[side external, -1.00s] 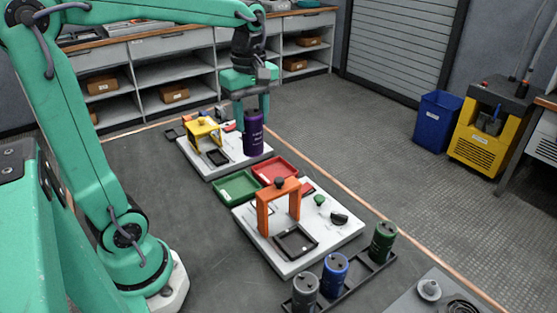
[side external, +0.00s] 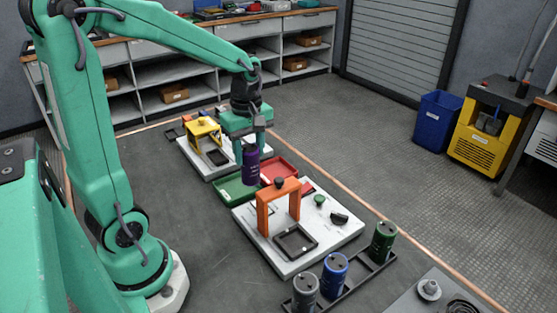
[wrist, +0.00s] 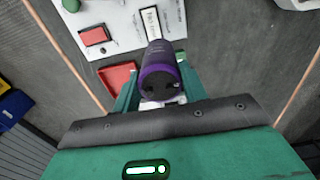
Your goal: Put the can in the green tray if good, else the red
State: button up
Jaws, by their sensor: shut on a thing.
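A purple can (side external: 251,170) with a dark top is upright between the fingers of my gripper (side external: 251,147). My gripper is shut on it; the can also shows end-on in the wrist view (wrist: 160,82). In the side view the can overlaps the right part of the green tray (side external: 228,193); whether its bottom touches the tray I cannot tell. The red tray (side external: 283,172) lies just right of the can and looks empty. A part of the red tray shows left of the can in the wrist view (wrist: 117,76).
A white board with an orange frame (side external: 264,217) stands in front of the trays. Another board with a yellow frame (side external: 203,130) stands behind. A dark rack (side external: 362,279) holds grey, blue and green cans at the front right. The mat at left is clear.

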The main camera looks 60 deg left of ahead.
jog(key=a+f, duration=0.5)
jog(key=a, duration=0.4)
jog(key=shift+a+f, duration=0.25)
jog(key=shift+f, duration=0.05)
jog(key=shift+w, duration=0.1)
jog(key=shift+f, duration=2)
jog(key=shift+f, duration=0.1)
jog(key=o, duration=1.1)
jog(key=shift+o, duration=0.2)
notch_tip(320, 180, up, 12)
jog(key=shift+d, duration=0.1)
